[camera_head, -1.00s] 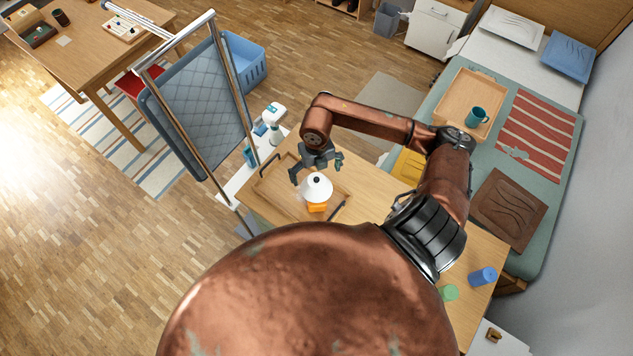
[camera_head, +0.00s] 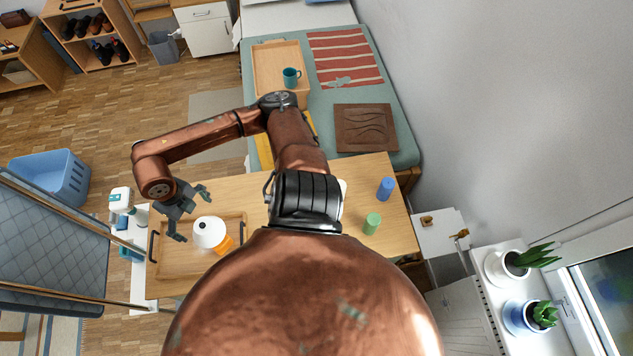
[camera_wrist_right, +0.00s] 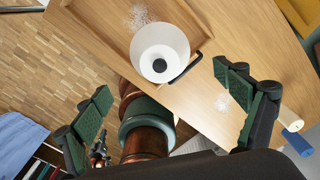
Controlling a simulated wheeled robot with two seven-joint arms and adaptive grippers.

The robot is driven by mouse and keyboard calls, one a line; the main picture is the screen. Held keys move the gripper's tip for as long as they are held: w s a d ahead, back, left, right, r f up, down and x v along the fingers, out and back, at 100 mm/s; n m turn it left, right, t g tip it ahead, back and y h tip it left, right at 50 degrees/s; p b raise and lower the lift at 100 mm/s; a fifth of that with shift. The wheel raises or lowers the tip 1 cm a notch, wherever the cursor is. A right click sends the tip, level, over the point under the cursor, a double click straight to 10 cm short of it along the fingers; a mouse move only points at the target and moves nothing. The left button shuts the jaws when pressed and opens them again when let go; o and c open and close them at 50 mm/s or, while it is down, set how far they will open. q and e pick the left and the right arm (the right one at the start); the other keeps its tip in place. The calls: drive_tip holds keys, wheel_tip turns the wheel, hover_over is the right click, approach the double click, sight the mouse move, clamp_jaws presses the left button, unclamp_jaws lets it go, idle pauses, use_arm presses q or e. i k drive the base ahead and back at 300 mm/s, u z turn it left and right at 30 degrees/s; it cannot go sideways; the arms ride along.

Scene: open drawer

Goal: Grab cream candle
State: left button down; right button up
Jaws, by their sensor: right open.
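A cream candle (camera_wrist_right: 296,113) shows as a pale cylinder at the right edge of the right wrist view, beside a blue candle (camera_wrist_right: 293,142). In the head view a pale edge (camera_head: 343,188), possibly the cream candle, shows beside my arm, which hides the rest. The blue candle (camera_head: 386,189) and a green candle (camera_head: 372,223) stand at the right of the wooden table (camera_head: 330,252). My right gripper (camera_head: 190,213) is open and empty, above the table's left part and well away from the candles. It also shows in the right wrist view (camera_wrist_right: 168,98).
A quilted panel (camera_head: 45,250) stands at the left. The bed (camera_head: 385,85) is behind the table. The table between the candles and its front right edge looks clear.

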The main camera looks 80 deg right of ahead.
sight(343, 184)
drive_tip(key=z, duration=0.2)
drive_tip(key=k, duration=1.05)
drive_tip(key=z, duration=1.05)
drive_tip(key=i, duration=0.35)
drive_tip(key=u, duration=0.1)
